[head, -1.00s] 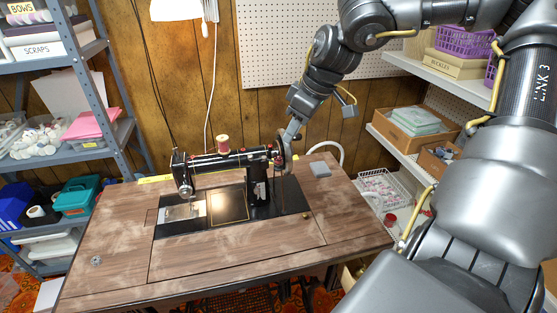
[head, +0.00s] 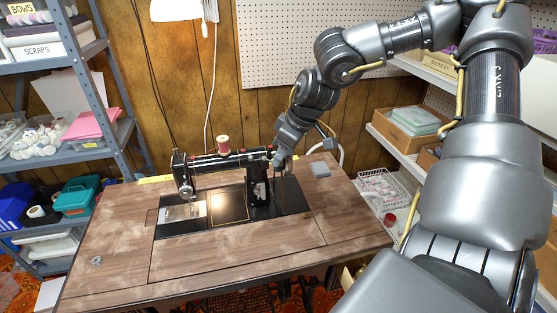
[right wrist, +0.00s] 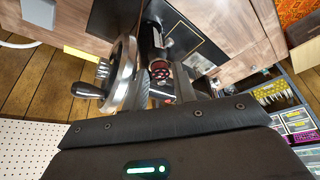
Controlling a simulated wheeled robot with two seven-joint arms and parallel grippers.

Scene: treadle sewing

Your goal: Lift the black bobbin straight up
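My right gripper (head: 281,167) is at the right end of the black sewing machine (head: 228,160), over the handwheel, and covers much of that end. In the right wrist view the handwheel (right wrist: 124,76) and its dark crank knob (right wrist: 88,90) are close to the gripper body. A small dark, red-banded round part (right wrist: 160,73) sits beside the wheel; I cannot tell whether it is the black bobbin. My left gripper is not in view.
The wooden sewing table (head: 115,230) is mostly clear at left and front. A thread spool (head: 222,146) stands on the machine's arm. Shelves stand on both sides, and a pegboard (head: 290,45) hangs behind.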

